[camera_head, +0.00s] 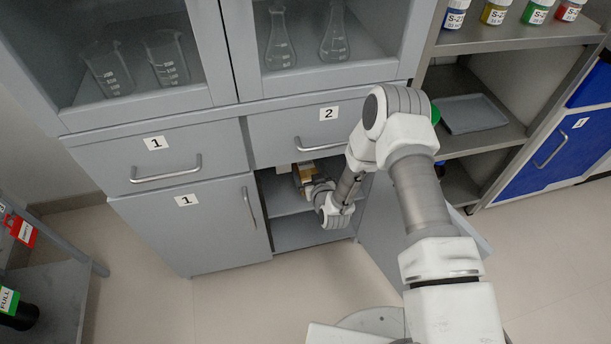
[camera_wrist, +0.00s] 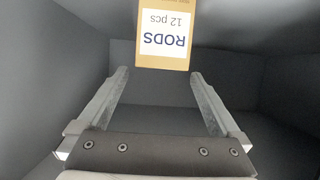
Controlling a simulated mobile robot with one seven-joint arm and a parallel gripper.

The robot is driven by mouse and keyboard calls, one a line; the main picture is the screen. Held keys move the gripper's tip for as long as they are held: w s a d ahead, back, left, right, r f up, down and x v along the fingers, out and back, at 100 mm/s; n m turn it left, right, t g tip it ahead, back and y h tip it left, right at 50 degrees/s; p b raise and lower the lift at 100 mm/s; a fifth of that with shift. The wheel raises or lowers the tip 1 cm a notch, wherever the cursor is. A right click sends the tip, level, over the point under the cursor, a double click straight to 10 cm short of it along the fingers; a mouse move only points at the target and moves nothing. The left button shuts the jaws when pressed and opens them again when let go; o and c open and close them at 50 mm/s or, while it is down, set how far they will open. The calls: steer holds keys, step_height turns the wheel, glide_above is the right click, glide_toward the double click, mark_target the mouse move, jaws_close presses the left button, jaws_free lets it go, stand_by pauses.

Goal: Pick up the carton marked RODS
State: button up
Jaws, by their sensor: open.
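The carton marked RODS (camera_wrist: 165,58) is a tan box with a white label reading "RODS 12 pcs", upside down in the wrist view at the top centre. In the head view the carton (camera_head: 305,174) is a small tan patch inside the open lower cupboard, partly hidden by my arm. My gripper (camera_wrist: 162,76) is open, its two fingers spread. The carton shows beyond the fingertips and between their lines. I cannot tell whether any finger reaches past its sides. In the head view my gripper (camera_head: 305,185) is inside the cupboard opening.
The cupboard's inner shelf (camera_head: 285,205) and grey walls surround my gripper. The right cupboard door (camera_head: 385,225) stands open beside my arm. Drawer 2 (camera_head: 305,135) is shut above the opening. Shelves with jars (camera_head: 495,12) and a tray (camera_head: 473,114) stand at the right.

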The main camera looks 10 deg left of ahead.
mark_target(307, 166)
steer(key=b+x, duration=0.1)
steer(key=x, duration=0.1)
steer(key=b+x, duration=0.1)
steer(key=x, duration=0.1)
steer(key=shift+w+a+f+b, duration=0.1)
steer(key=shift+w+f+b, duration=0.05)
steer(key=shift+f+b, duration=0.2)
steer(key=shift+w+a+f, duration=0.1)
steer(key=shift+w+a, duration=0.15)
steer(key=shift+w, duration=0.15)
jaws_close()
